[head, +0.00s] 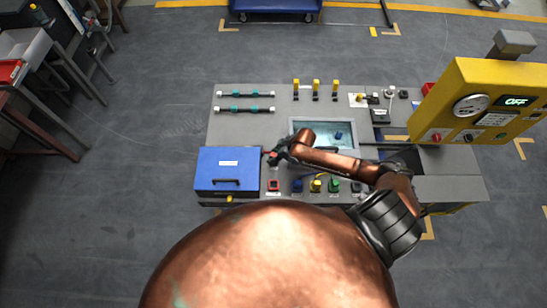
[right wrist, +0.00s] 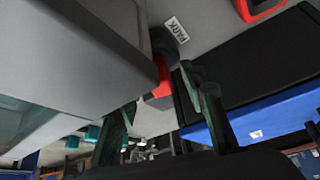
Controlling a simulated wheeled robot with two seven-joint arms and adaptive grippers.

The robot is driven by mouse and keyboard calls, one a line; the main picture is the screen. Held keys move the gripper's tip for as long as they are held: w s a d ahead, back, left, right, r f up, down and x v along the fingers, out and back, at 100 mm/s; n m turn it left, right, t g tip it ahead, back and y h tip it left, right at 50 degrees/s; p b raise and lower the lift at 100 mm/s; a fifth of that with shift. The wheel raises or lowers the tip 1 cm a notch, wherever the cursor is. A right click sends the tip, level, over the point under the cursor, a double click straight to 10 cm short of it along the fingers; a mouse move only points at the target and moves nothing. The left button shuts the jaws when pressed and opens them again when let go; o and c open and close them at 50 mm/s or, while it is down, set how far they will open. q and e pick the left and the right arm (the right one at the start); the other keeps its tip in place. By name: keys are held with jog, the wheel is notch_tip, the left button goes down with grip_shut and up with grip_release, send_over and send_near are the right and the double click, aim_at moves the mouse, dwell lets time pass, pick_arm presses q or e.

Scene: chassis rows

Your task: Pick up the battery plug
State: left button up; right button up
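A red and black plug, which looks like the battery plug (right wrist: 160,84), stands beside a white PARK label in the right wrist view. In the head view its red part (head: 273,158) shows just right of the blue box, partly hidden by my right gripper. My right gripper (head: 281,153) reaches in from the right, low over the bench. In the right wrist view its two fingers (right wrist: 158,90) are spread apart, with the red part between them in the picture and nearer the right finger. I cannot tell whether they touch it. My left gripper is not in view.
A blue box (head: 228,156) stands left of the gripper. A red-framed socket (head: 274,185) and several coloured connectors line the bench's front edge. A recessed tray (head: 306,128) lies behind the arm. A yellow panel reading OFF (head: 488,100) overhangs the right side.

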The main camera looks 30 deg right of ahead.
jog(key=shift+a+f, duration=0.1)
grip_shut()
dwell(0.4)
